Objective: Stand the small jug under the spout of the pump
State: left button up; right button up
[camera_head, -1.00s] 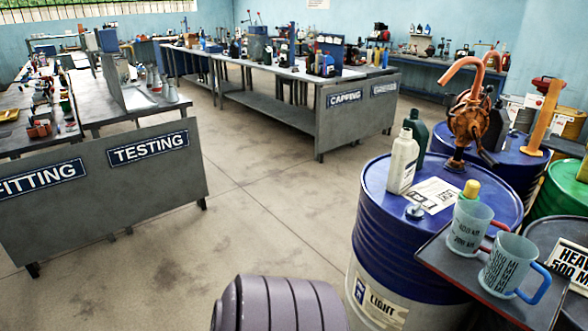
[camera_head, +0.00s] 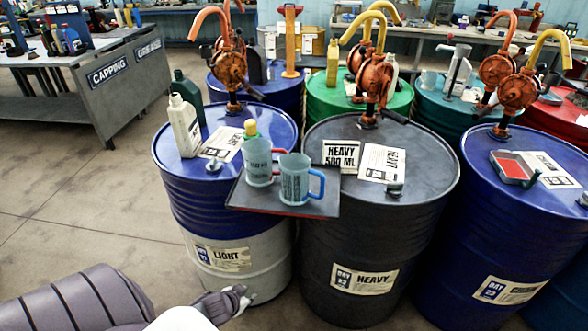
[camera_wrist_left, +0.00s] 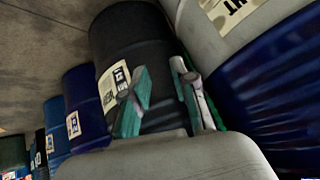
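Two translucent jugs stand side by side on a dark tray (camera_head: 318,207) between the blue LIGHT drum and the black HEAVY drum. One jug (camera_head: 258,165) has a red handle; the other jug (camera_head: 293,180) has a blue handle. I cannot tell which is smaller. An orange pump (camera_head: 231,70) with an orange spout stands on the LIGHT drum. Another pump (camera_head: 371,88) with a yellow spout stands on the HEAVY drum. My left gripper (camera_head: 240,299) is low before the drums, away from the jugs. In the left wrist view its fingers (camera_wrist_left: 160,72) are apart and empty. My right gripper is out of view.
The LIGHT drum (camera_head: 185,215) carries a white bottle (camera_head: 184,128), a dark green bottle and a yellow-capped container. The HEAVY drum (camera_head: 325,265) carries a "HEAVY 500 ML" sign (camera_head: 341,155). More drums with pumps stand behind and right. The floor at left is clear.

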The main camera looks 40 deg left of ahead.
pick_arm(q)
jog(key=w+r+t+p, duration=0.15)
jog(key=w+r, duration=0.25)
jog(key=r, duration=0.6)
jog(key=w+r+t+p, duration=0.1)
jog(key=w+r+t, duration=0.1)
jog(key=w+r, duration=0.5)
jog(key=m+t+h+p, duration=0.1)
jog(key=t+h+p, duration=0.1)
jog(key=h, duration=0.1)
send_near(321, 189)
jog(key=x, duration=0.2)
jog(key=p+x, duration=0.1)
jog(key=x, duration=0.2)
jog(key=shift+w+a+f, duration=0.15)
jog(key=shift+w+f, duration=0.05)
jog(key=shift+f, duration=0.25)
jog(key=shift+w, duration=0.2)
jog(key=p+x, duration=0.1)
jog(key=x, duration=0.3)
jog(key=shift+w+r+p, duration=0.2)
jog(key=shift+p, duration=0.2)
jog(key=shift+w+f, duration=0.2)
jog(key=shift+w, duration=0.05)
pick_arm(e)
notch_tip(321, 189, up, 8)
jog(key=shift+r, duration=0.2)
pick_arm(q)
jog(key=shift+c, duration=0.2)
grip_shut()
